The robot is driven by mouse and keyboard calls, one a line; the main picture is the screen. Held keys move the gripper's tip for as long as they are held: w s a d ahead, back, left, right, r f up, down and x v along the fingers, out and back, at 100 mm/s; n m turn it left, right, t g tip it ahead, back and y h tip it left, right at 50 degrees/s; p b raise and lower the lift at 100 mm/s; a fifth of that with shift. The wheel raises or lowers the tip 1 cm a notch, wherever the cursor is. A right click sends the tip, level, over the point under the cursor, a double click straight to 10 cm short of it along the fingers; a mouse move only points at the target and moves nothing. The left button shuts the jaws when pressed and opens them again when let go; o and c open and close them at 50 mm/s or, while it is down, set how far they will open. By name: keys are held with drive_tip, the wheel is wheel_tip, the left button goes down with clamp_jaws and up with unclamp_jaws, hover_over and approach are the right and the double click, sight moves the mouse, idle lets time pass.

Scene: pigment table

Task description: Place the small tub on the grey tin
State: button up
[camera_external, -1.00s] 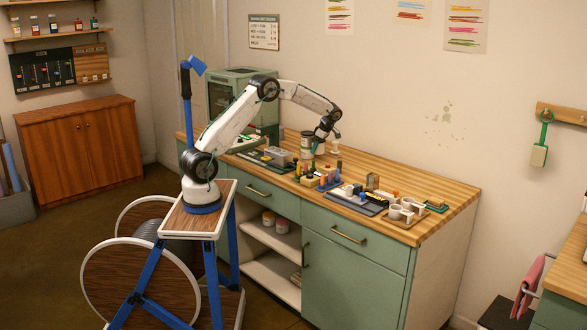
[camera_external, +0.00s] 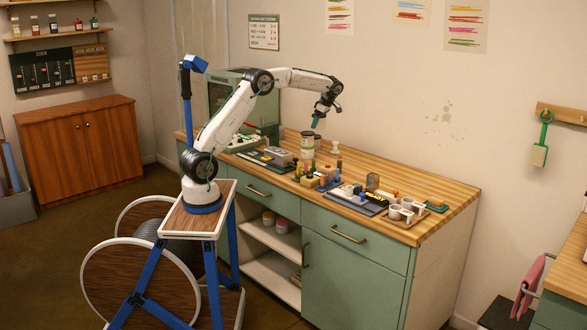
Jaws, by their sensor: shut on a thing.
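My gripper (camera_external: 322,112) is raised above the green cabinet's wooden worktop, pointing down. It is shut on a small teal thing (camera_external: 318,123), which I take to be the small tub; it hangs tilted in the air, clear of the worktop. A pale cylindrical container (camera_external: 307,142) stands below and slightly left of it. A grey box-like thing (camera_external: 280,156) on the left part of the worktop may be the grey tin; it is too small to be sure.
Several small coloured bottles (camera_external: 322,179) stand at the front middle of the worktop. A dark tray (camera_external: 357,202) and white cups (camera_external: 400,211) are to the right. A green cabinet-like box (camera_external: 240,95) stands at the back left. The back right worktop is clear.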

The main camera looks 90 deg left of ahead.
wheel_tip(320, 180, up, 5)
drive_tip(key=shift+r, duration=0.2)
drive_tip(key=s+a+m+t+y, duration=0.1)
drive_tip(key=s+a+m+t, duration=0.1)
drive_tip(key=s+a+m, duration=0.85)
drive_tip(key=s+a+m+t+y, duration=0.25)
drive_tip(key=s+a, duration=1.05)
drive_tip(key=s, duration=0.7)
wheel_tip(320, 180, down, 10)
drive_tip(key=shift+h, duration=0.35)
drive_tip(key=w+a, duration=0.2)
drive_tip(key=a, duration=0.2)
drive_tip(key=w+a+f, duration=0.1)
drive_tip(key=w+a, duration=0.2)
drive_tip(key=a, duration=0.1)
drive_tip(key=w+a+f, duration=0.1)
drive_tip(key=w+a, duration=0.2)
drive_tip(key=a, duration=0.2)
drive_tip(key=shift+w+f, duration=0.1)
drive_tip(key=shift+w, duration=0.05)
drive_tip(key=shift+w+a, duration=0.15)
drive_tip(key=shift+a, duration=0.05)
drive_tip(key=shift+f, duration=1.75)
drive_tip(key=shift+f, duration=0.1)
